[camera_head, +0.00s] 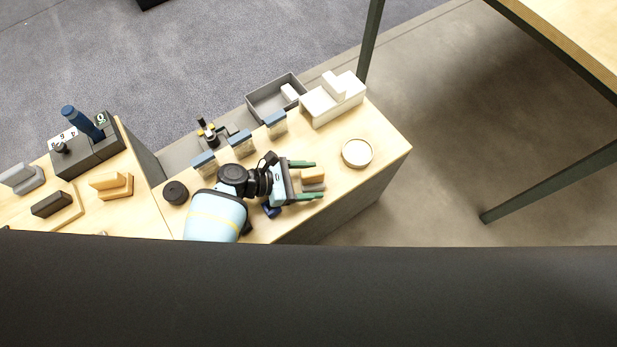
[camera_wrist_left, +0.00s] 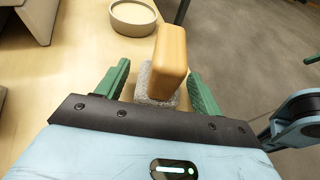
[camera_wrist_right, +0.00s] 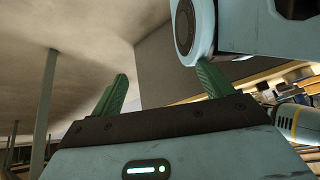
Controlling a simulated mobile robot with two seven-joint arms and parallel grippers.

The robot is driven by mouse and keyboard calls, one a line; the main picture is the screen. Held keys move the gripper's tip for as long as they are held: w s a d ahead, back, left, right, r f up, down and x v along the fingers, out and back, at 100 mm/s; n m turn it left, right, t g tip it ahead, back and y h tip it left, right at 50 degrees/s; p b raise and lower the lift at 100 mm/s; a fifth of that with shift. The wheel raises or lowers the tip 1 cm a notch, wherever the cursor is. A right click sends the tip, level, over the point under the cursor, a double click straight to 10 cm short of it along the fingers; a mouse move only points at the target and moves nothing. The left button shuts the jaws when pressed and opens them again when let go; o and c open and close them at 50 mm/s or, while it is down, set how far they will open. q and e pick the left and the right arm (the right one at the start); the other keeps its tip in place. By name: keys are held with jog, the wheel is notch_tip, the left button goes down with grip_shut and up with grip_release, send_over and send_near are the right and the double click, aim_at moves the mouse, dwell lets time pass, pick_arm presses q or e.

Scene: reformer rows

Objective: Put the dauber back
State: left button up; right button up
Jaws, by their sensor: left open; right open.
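The dauber (camera_wrist_left: 170,52), a tan wooden block handle on a grey fuzzy pad, stands on the wooden bench top. My left gripper (camera_head: 306,180) is open, with its green fingers on either side of the dauber; the left wrist view shows a gap on each side. In the head view the dauber (camera_head: 313,175) is partly hidden by the gripper. A round, shallow, pale dish (camera_head: 357,153) lies to its right, and also shows in the left wrist view (camera_wrist_left: 133,18). My right gripper (camera_wrist_right: 163,78) is open and empty, seen only in its wrist view, away from the bench.
A white box (camera_head: 330,103) and a grey open bin (camera_head: 262,103) stand at the bench's back edge. Several blue-topped blocks (camera_head: 241,143) line that edge. A black round pot (camera_head: 175,192) is at left. Bench space around the dish is clear.

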pick_arm(q)
jog(key=p+v, duration=0.3)
jog(key=v, duration=0.9)
jog(key=shift+w, duration=0.1)
